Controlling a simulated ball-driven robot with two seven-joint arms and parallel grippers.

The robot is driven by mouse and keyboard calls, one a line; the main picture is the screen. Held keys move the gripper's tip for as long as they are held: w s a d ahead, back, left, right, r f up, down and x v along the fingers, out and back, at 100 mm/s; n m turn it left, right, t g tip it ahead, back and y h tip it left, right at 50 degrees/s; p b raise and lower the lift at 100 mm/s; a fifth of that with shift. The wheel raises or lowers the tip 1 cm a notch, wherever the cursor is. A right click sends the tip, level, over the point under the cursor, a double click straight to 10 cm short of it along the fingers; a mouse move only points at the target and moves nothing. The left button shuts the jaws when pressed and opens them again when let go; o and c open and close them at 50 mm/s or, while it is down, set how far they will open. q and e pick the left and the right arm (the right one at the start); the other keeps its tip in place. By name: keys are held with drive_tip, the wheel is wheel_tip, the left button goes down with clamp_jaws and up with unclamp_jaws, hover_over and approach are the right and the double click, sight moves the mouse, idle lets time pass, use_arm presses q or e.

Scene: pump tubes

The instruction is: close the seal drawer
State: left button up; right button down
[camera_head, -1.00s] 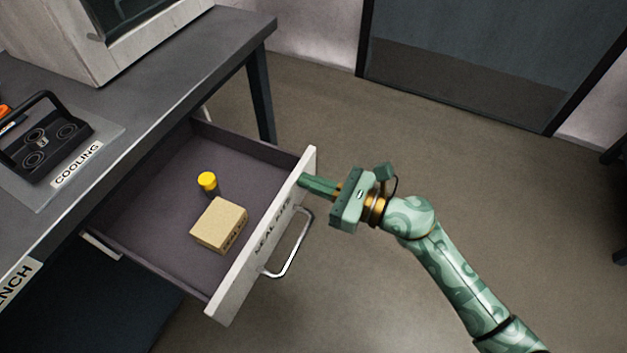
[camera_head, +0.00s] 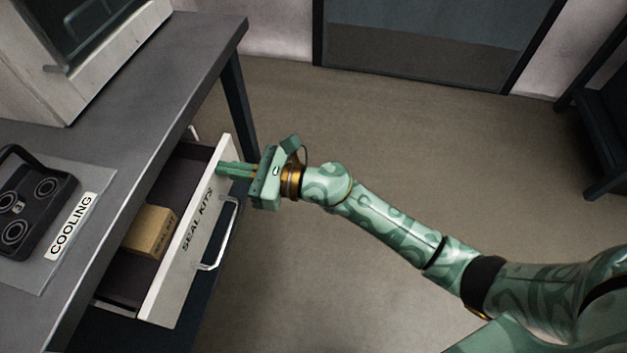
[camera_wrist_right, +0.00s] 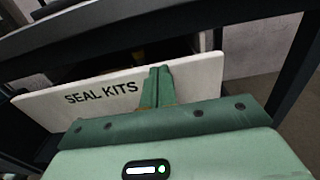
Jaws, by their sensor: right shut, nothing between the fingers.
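The seal drawer (camera_head: 172,272) is partly open under the workbench, its white front lettered "SEAL KITS". Its metal handle (camera_head: 227,235) is on the outer face. A cardboard box (camera_head: 150,231) lies inside the drawer. My right gripper (camera_head: 222,168) is shut and empty, its fingertips against the drawer front near its far end. In the right wrist view the shut fingers (camera_wrist_right: 156,86) stand in front of the drawer front (camera_wrist_right: 100,92), to the right of the lettering. My left gripper is not in view.
The grey workbench (camera_head: 150,100) stands above the drawer. On it are a black device (camera_head: 30,205) on a plate marked "COOLING" and a large pale machine (camera_head: 80,75). The floor (camera_head: 400,140) to the right is clear. A dark rack (camera_head: 600,130) stands at the far right.

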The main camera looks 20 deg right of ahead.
sight(208, 166)
drive_tip(key=x, duration=0.6)
drive_tip(key=shift+w+a+b, duration=0.15)
drive_tip(key=shift+a+b, duration=0.05)
drive_tip(key=shift+b, duration=0.2)
drive_tip(key=shift+w+a, duration=0.1)
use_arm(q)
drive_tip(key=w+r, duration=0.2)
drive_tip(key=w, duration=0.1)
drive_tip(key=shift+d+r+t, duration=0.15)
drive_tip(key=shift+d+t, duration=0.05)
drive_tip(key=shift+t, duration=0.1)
use_arm(e)
drive_tip(key=shift+r, duration=0.2)
drive_tip(key=shift+w+r, duration=0.1)
drive_tip(key=shift+r, duration=0.05)
